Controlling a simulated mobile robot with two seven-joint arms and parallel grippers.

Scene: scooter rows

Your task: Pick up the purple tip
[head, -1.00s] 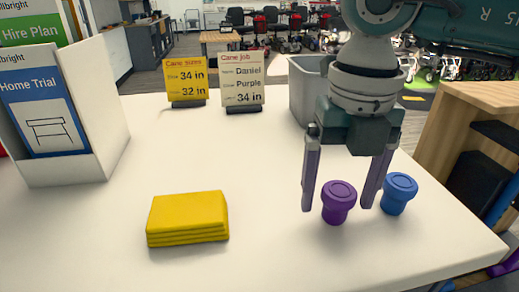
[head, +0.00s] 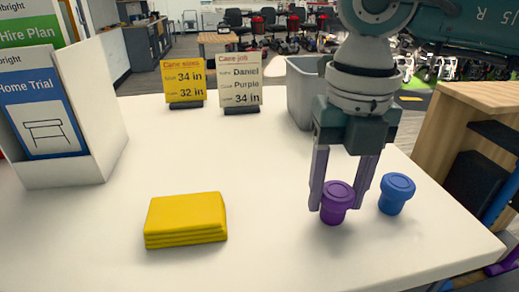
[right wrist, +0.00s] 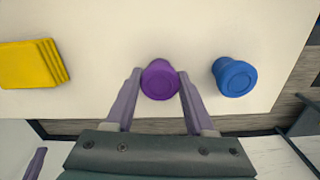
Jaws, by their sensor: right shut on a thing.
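The purple tip (head: 336,204) stands upright on the white table near its right front. My right gripper (head: 338,207) has come down from above with one finger on each side of it and is shut on it. In the right wrist view the purple tip (right wrist: 160,80) sits between the two fingertips (right wrist: 158,76). The tip appears to be still on the table top. A blue tip (head: 396,193) of like shape stands just to the right, apart from the gripper.
A folded yellow cloth (head: 186,219) lies to the left on the white table (head: 270,260). Two small signs, yellow (head: 184,82) and beige (head: 240,83), stand at the back. A grey bin (head: 302,92) is behind the gripper. A white brochure holder (head: 95,110) stands at left.

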